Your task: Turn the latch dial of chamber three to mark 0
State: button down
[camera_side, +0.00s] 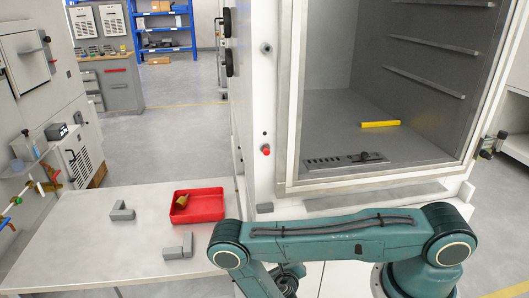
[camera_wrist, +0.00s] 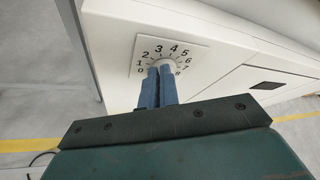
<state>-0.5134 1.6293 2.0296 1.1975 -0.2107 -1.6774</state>
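The latch dial (camera_wrist: 168,62) shows in the wrist view as a small pale round knob on a white square plate. Black marks run around it from 0 at lower left, over the top, to 8 at lower right. My gripper (camera_wrist: 160,70) has its two blue fingers close together, pointing at the dial, with their tips over its lower left part. The tips hide part of the knob, so I cannot tell which mark it points to or whether the fingers grip it. The side view shows neither the dial nor my fingertips.
In the side view an open chamber (camera_side: 335,80) holds a yellow bar (camera_side: 380,124) on its floor. A table (camera_side: 75,235) at left carries a red tray (camera_side: 214,208) with a small brownish-yellow piece, and two grey angled blocks. Open floor lies behind.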

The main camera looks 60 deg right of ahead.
dwell(0.3)
jog(key=shift+w+a+r, duration=0.15)
jog(key=shift+r, duration=0.1)
jog(key=shift+a, duration=0.15)
jog(key=s+a, duration=0.4)
jog(key=shift+s, duration=0.15)
dwell(0.5)
jog(key=shift+s, duration=0.1)
jog(key=shift+s+a+r, duration=0.1)
jog(key=shift+s, duration=0.35)
